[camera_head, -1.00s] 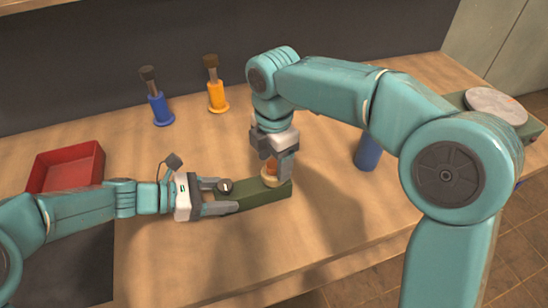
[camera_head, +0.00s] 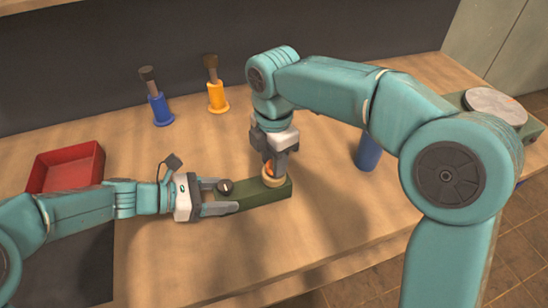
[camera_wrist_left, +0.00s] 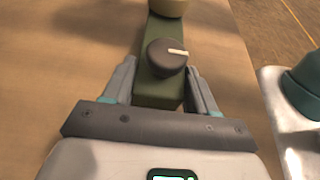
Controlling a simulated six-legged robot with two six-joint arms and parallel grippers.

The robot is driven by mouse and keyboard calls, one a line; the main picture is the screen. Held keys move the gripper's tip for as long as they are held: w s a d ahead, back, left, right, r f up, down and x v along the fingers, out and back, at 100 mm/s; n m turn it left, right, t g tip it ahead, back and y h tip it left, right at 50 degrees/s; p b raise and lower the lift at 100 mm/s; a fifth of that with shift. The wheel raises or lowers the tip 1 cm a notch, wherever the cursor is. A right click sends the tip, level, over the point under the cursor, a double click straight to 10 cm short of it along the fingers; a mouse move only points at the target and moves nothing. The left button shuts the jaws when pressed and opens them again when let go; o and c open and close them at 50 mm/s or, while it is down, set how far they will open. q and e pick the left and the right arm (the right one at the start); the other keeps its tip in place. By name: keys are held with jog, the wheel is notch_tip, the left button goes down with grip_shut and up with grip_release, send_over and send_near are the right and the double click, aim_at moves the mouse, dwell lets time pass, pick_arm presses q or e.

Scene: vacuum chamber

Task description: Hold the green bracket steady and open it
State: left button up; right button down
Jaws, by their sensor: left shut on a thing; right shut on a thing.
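The green bracket (camera_head: 252,196) is a long dark green block lying on the table, with a dark round knob (camera_head: 224,185) near its left end and a tan round part (camera_head: 272,181) near its right end. My left gripper (camera_head: 222,197) is shut on the bracket's left end, one finger along each side. In the left wrist view the knob (camera_wrist_left: 167,58) with a pale mark sits between the fingers, and the tan part is cut off at the top edge. My right gripper (camera_head: 274,165) points down from above, shut on the tan part; an orange bit shows between its fingers.
A red tray (camera_head: 67,190) stands at the left. A blue cylinder with a dark top (camera_head: 160,108) and a yellow one (camera_head: 217,95) stand at the back. Another blue cylinder (camera_head: 368,152) stands behind my right arm. A round grey disc (camera_head: 495,104) sits at the far right.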

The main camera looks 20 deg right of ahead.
jog(key=shift+r, duration=0.1)
jog(key=shift+r, duration=1.05)
jog(key=shift+r, duration=2)
pick_arm(q)
jog(key=o, duration=1.6)
